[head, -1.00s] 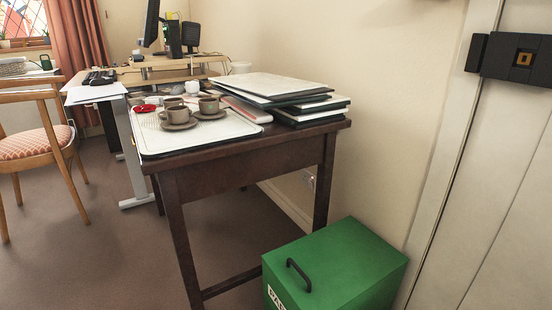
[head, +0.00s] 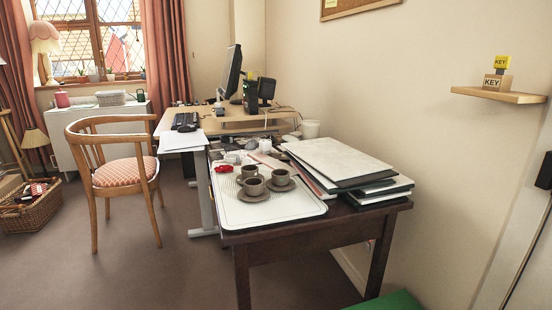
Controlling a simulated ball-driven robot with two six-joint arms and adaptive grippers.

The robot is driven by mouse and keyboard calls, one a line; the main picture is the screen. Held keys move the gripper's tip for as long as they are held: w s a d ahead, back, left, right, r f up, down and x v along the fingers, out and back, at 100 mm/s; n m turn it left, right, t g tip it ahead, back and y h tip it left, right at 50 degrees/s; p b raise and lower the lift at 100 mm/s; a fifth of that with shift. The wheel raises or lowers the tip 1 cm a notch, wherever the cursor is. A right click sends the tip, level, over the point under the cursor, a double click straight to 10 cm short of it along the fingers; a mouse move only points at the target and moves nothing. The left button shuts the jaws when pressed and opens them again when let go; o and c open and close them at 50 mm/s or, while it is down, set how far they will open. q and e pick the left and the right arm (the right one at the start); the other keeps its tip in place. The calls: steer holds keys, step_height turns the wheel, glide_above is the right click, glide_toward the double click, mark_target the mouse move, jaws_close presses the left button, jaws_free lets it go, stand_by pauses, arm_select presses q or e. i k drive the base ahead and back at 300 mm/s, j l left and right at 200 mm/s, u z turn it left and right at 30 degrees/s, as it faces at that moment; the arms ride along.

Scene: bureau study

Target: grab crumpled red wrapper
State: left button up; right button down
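A small crumpled red thing (head: 223,169), which looks like the wrapper, lies at the back left of a white tray (head: 290,210). The tray is on the dark wooden table (head: 318,232). Brown cups on saucers, one of them at the front (head: 254,187), stand on the tray just in front of and to the right of the red thing. Neither of my grippers is in view.
A stack of folders (head: 340,162) fills the table's right side. A desk with a monitor (head: 230,72) stands behind. A wooden chair (head: 125,172) is at the left. A green box (head: 398,301) sits low at the front right. Floor at the front left is clear.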

mark_target(225, 169)
steer(key=i+j, duration=0.5)
steer(key=j, duration=0.25)
steer(key=i+j, duration=0.25)
steer(key=j+z, duration=0.05)
steer(key=j, duration=0.05)
